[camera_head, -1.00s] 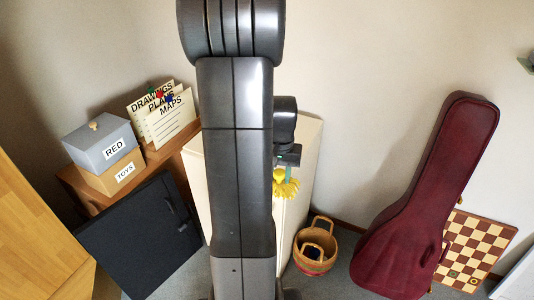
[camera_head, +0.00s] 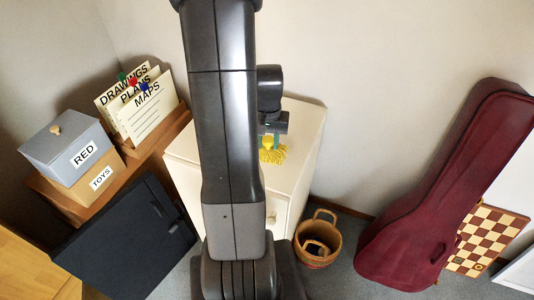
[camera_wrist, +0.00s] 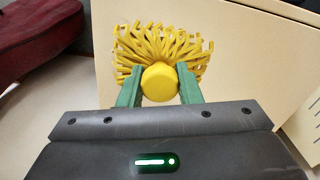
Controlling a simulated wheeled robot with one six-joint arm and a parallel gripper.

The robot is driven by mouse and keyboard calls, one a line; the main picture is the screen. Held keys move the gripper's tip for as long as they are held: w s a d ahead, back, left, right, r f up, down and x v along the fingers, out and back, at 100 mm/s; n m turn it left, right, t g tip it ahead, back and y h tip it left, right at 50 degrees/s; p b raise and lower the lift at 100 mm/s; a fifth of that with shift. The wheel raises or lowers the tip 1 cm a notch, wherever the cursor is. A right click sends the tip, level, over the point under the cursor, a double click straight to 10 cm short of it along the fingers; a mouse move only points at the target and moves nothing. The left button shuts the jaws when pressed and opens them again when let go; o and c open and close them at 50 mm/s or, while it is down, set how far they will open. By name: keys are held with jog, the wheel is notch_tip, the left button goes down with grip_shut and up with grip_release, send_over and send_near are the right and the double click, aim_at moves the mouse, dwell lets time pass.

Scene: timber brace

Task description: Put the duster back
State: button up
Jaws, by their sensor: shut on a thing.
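The duster (camera_head: 273,153) has a yellow fringe head. My gripper (camera_head: 268,141) is shut on it and holds it over the white cabinet (camera_head: 300,150). In the wrist view, the duster's round yellow end (camera_wrist: 160,82) sits between the two green fingers of my gripper (camera_wrist: 160,88), with the yellow strands fanned out beyond it. Any handle is hidden in this view. I cannot tell whether the strands touch the cabinet top.
A wicker basket (camera_head: 319,238) stands on the floor right of the cabinet. A dark red instrument case (camera_head: 440,200) leans at the right, before a chessboard (camera_head: 485,240). Left are a grey RED box (camera_head: 72,148), a TOYS box (camera_head: 95,183), paper folders (camera_head: 140,105) and a black panel (camera_head: 125,235).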

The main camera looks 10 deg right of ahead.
aim_at(268, 155)
jog(key=shift+f, duration=3.05)
jog(key=shift+f, duration=0.15)
jog(key=o, duration=1)
notch_tip(268, 155, up, 12)
jog(key=shift+r, duration=0.2)
jog(key=shift+o, duration=0.6)
